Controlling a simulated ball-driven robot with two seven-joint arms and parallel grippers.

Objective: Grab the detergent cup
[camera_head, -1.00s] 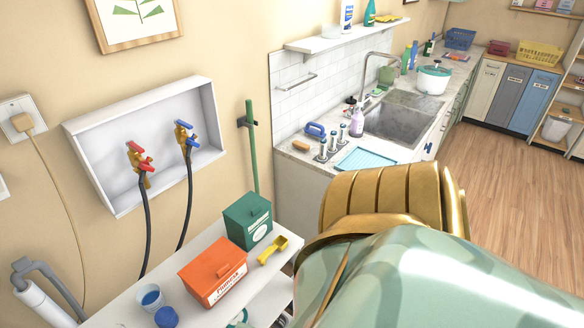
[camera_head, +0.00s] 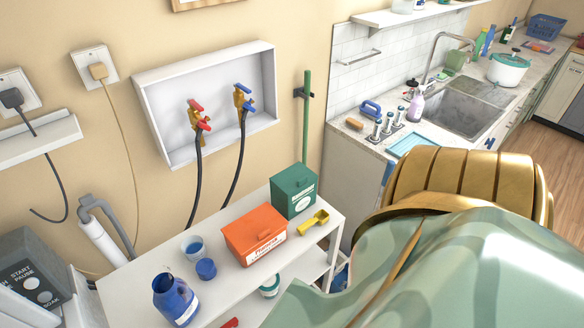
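A small clear cup with blue inside (camera_head: 193,248) stands on the white shelf unit (camera_head: 128,294). It is behind a round blue cap (camera_head: 206,269) and a blue bottle (camera_head: 176,301). A yellow scoop (camera_head: 313,222) lies at the shelf's right end, beside the orange box (camera_head: 255,236) and the green box (camera_head: 293,191). I cannot tell from the picture alone whether the cup or the scoop is the detergent cup. Neither of my grippers is in view. A large gold and pale green part, which looks like my own arm, fills the lower right.
Hoses from the wall valve box (camera_head: 208,106) hang behind the shelf. A grey-white appliance with a control panel (camera_head: 38,285) stands at lower left. The sink counter (camera_head: 362,145) is at the right, with a green pole (camera_head: 306,118) between.

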